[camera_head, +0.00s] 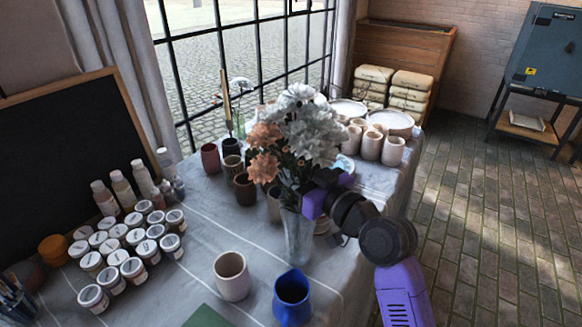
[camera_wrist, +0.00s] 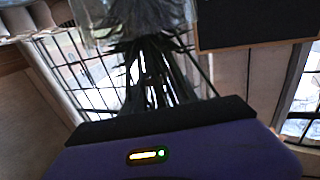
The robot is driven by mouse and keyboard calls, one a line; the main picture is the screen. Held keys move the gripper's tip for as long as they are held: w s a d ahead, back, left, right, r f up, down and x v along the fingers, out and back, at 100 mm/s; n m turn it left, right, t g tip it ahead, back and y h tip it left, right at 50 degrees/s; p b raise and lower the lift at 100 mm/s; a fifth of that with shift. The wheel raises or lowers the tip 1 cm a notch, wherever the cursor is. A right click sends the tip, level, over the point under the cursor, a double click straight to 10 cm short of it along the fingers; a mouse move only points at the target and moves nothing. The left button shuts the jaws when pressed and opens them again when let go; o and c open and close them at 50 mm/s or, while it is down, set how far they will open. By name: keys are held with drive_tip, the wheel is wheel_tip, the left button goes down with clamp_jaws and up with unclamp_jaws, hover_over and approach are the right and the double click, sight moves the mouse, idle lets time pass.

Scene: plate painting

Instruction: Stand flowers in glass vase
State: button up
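A bunch of white and peach flowers (camera_head: 296,130) stands nearly upright over the cloth-covered table. Its green stems run down into the tall clear glass vase (camera_head: 299,240). In the wrist view, dark stems (camera_wrist: 150,75) run up from behind the black edge of my gripper towards a clear glass shape (camera_wrist: 98,30) at the top, probably the vase. My purple gripper (camera_head: 313,203) is at the stems just above the vase, on their right side. Its fingertips are hidden among the stems and leaves, so I cannot see whether it is closed on them.
A cream cup (camera_head: 231,276) and a blue jug (camera_head: 291,298) stand close in front of the vase. Brown pots (camera_head: 245,189) stand behind it. Several paint jars (camera_head: 133,270) fill the left side. Cream cups (camera_head: 371,146) and white plates (camera_head: 391,122) are at the back right.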

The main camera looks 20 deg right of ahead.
sight(304, 178)
drive_tip(key=shift+o, duration=0.9)
drive_tip(key=b+v, duration=0.1)
drive_tip(key=v, duration=0.6)
drive_tip(key=shift+s+d, duration=0.1)
drive_tip(key=shift+s, duration=0.25)
drive_tip(key=b+v, duration=0.3)
drive_tip(key=v, duration=0.9)
idle(0.7)
drive_tip(key=shift+r, duration=0.1)
idle(0.4)
